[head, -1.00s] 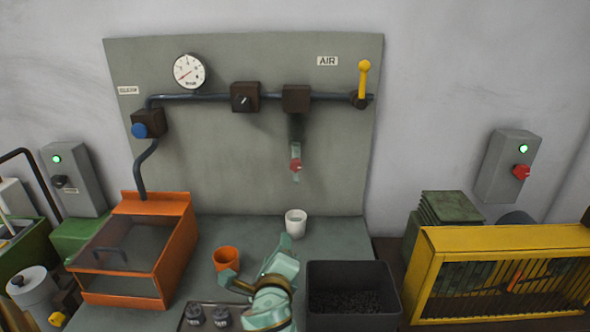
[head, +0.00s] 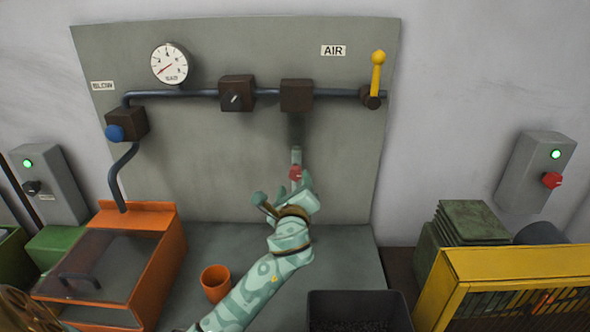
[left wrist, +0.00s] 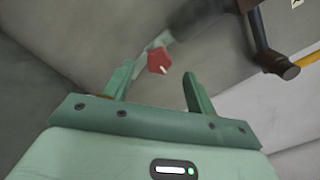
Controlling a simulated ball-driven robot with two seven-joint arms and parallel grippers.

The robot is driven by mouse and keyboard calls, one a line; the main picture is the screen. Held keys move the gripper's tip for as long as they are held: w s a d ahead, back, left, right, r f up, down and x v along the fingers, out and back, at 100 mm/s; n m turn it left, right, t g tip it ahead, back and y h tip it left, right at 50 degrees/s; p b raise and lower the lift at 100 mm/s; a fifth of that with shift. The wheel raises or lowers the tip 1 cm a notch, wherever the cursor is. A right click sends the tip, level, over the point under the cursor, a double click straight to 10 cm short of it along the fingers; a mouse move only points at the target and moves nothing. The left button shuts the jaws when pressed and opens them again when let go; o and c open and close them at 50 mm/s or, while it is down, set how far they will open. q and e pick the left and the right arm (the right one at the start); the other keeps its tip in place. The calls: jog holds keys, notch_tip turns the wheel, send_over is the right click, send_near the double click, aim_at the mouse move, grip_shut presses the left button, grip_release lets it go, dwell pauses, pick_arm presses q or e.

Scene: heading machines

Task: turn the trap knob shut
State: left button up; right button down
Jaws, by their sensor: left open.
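The red trap knob (head: 295,173) sits on the clear trap under a brown block (head: 297,95) on the grey panel. My left gripper (head: 285,192) is open just in front of and below it, fingers pointing up toward the panel. In the left wrist view the red knob (left wrist: 159,61) shows between and just beyond the fingertips of the left gripper (left wrist: 158,76), with a pale mark on its face. I cannot tell whether the fingers touch it. The gripper looks empty.
A pipe with a gauge (head: 169,63), a black-knobbed block (head: 236,93) and a yellow lever (head: 378,72) crosses the panel (head: 200,150). An orange cup (head: 215,283) and orange hooded box (head: 160,255) stand left of my arm; a black bin (head: 360,311) stands right.

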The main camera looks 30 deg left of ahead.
aim_at(295, 168)
pick_arm(q)
jog(key=b+x, duration=0.1)
jog(key=x, duration=0.7)
jog(key=shift+w+a, duration=0.25)
jog(key=shift+a, duration=0.05)
jog(key=c, duration=1)
